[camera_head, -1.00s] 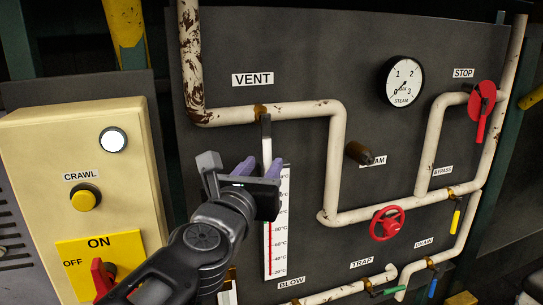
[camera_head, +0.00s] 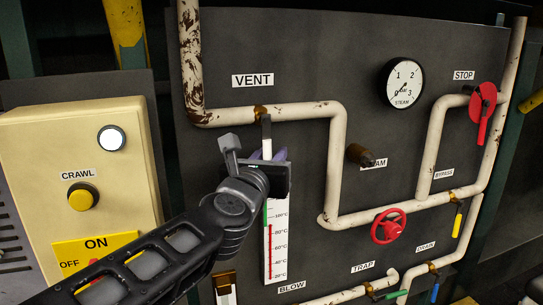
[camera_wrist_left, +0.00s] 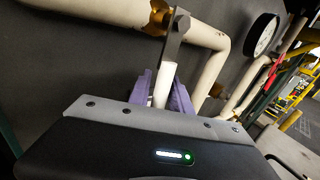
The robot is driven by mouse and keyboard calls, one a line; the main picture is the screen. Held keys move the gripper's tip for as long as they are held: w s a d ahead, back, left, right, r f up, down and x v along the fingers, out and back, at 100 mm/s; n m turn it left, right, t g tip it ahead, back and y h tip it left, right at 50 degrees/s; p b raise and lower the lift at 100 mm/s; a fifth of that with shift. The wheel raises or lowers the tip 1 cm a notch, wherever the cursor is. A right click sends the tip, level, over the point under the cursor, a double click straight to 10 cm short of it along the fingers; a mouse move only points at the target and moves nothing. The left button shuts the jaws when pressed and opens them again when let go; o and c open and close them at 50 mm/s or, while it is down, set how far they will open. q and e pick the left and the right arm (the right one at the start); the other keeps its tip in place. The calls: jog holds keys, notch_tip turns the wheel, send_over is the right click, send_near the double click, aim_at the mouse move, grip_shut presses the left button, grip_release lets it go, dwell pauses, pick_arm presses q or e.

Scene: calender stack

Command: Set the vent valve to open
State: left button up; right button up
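The vent valve is a lever on a brass fitting (camera_head: 260,112) in the upper pipe, beside the VENT label (camera_head: 252,80). Its lever (camera_head: 266,130) points straight down, across the pipe's run, with a grey upper part and a white handle (camera_wrist_left: 164,82). My left gripper (camera_head: 268,155) is at the handle. In the left wrist view its purple fingers (camera_wrist_left: 163,92) stand on either side of the white handle and look slightly apart from it; contact is hard to tell. The handle's lower end is hidden by the gripper. My right gripper is not in view.
A thermometer scale (camera_head: 276,240) is just below the gripper. A pipe bend (camera_head: 337,150) and brown stub (camera_head: 359,155) lie to the right, with a red wheel (camera_head: 388,226) and steam gauge (camera_head: 402,83). A cream control box (camera_head: 40,140) stands left.

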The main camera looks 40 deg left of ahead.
pick_arm(q)
grip_shut()
dwell(1.1)
